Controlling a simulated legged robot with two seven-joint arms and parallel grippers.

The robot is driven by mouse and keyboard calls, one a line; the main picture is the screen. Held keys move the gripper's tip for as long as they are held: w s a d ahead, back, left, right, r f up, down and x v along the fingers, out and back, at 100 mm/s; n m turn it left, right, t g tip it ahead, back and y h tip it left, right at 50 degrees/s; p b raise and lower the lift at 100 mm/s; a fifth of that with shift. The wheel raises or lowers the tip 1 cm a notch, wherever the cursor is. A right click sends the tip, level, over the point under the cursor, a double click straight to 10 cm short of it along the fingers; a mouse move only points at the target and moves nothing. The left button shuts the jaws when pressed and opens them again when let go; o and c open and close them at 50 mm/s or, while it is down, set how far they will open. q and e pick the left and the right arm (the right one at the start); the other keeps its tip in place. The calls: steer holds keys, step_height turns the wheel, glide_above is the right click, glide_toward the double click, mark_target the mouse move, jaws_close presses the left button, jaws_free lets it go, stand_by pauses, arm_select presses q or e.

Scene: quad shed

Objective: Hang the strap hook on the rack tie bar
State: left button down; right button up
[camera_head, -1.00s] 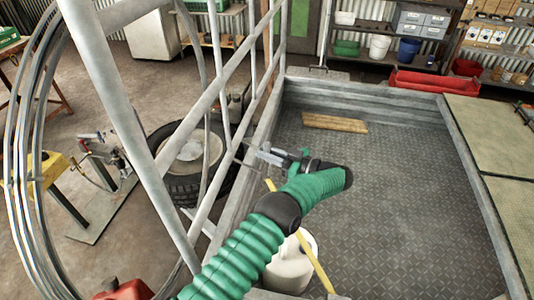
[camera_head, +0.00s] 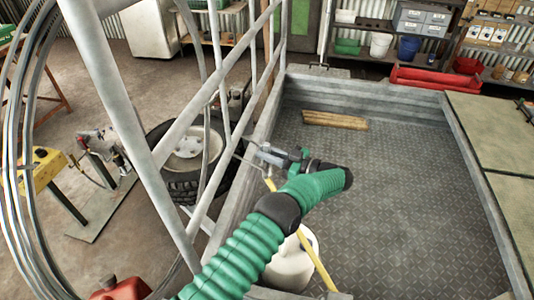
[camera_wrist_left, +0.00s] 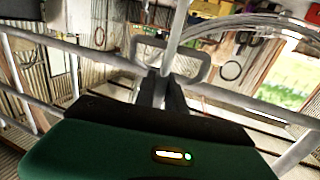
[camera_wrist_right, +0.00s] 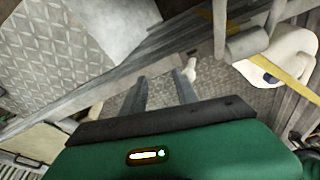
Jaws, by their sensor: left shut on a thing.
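My left gripper (camera_head: 268,154) is shut on the strap hook, a grey metal loop (camera_wrist_left: 147,50) in the left wrist view. In the head view the hook (camera_head: 238,157) points left toward the rack's lower rail. The yellow strap (camera_head: 318,265) hangs below the gripper. The grey tubular rack (camera_head: 190,112) stands left of the gripper. In the left wrist view a rack bar (camera_wrist_left: 180,22) crosses the loop; I cannot tell whether it passes through it. Which bar is the tie bar is unclear. My right gripper (camera_wrist_right: 160,94) is open and empty, outside the head view.
A white jug (camera_head: 291,266) stands under my left arm, beside the strap. The trailer's checker-plate bed (camera_head: 385,185) is mostly clear, with wooden planks (camera_head: 335,120) at its far end. A tire (camera_head: 180,188) and a bench stand (camera_head: 105,215) lie beyond the rack.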

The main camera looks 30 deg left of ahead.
mark_target(266, 144)
arm_select(q)
steer(key=shift+f+b, duration=0.65)
steer(key=shift+f, duration=0.25)
steer(key=c, duration=0.9)
jaws_free()
steer(key=shift+c, duration=0.2)
steer(key=shift+o, duration=0.5)
steer(key=shift+r+p, duration=3.1)
steer(key=shift+r, duration=1.5)
